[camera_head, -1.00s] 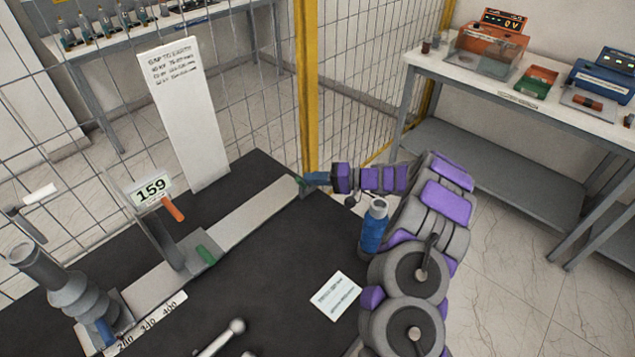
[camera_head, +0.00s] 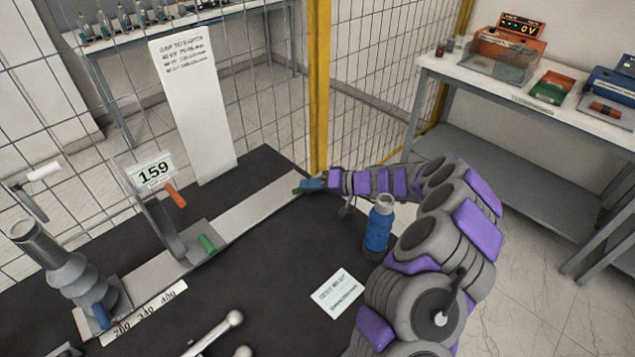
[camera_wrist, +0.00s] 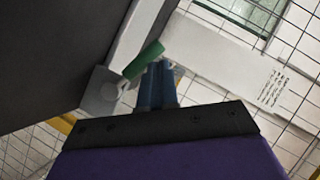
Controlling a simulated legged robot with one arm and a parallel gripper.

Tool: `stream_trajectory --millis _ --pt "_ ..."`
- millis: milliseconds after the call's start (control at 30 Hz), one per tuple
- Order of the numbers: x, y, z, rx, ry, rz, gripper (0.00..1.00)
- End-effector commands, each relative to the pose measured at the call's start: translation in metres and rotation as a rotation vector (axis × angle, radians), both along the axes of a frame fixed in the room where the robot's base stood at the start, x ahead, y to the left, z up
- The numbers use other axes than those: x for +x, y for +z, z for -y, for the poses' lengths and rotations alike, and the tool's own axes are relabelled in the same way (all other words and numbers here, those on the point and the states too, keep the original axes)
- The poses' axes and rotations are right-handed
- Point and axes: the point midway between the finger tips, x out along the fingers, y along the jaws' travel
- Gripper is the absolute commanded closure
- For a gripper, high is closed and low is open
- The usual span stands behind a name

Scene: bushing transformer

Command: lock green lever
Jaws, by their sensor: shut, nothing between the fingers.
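A green lever (camera_head: 298,190) is at the far end of the pale metal rail (camera_head: 262,207). It also shows in the wrist view (camera_wrist: 145,59), beside a grey bracket, just beyond my fingertips. Another green lever (camera_head: 207,243) sits on the sliding block under the "159" display, farther left. My gripper (camera_head: 309,185) has blue fingers that are shut and empty, right at the far lever. In the wrist view the fingertips (camera_wrist: 157,68) are against or very close to the lever; I cannot tell if they touch.
A blue bottle (camera_head: 379,228) stands on the black table beside my arm. A white paper (camera_head: 336,293) lies in front of it. A yellow post (camera_head: 318,85) and mesh fence stand behind the rail end. A grey insulator (camera_head: 70,275) stands at the left.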

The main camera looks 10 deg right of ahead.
Motion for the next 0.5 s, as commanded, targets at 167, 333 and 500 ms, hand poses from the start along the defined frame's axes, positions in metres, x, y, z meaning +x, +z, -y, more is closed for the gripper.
stream_trajectory --millis 167,333,500 --pt "-0.001 -0.002 -0.014 -0.005 0.000 0.000 1.00" --pt "-0.001 -0.003 -0.020 -0.008 0.001 -0.001 1.00" --pt "-0.001 -0.004 -0.020 -0.006 0.002 -0.002 1.00"
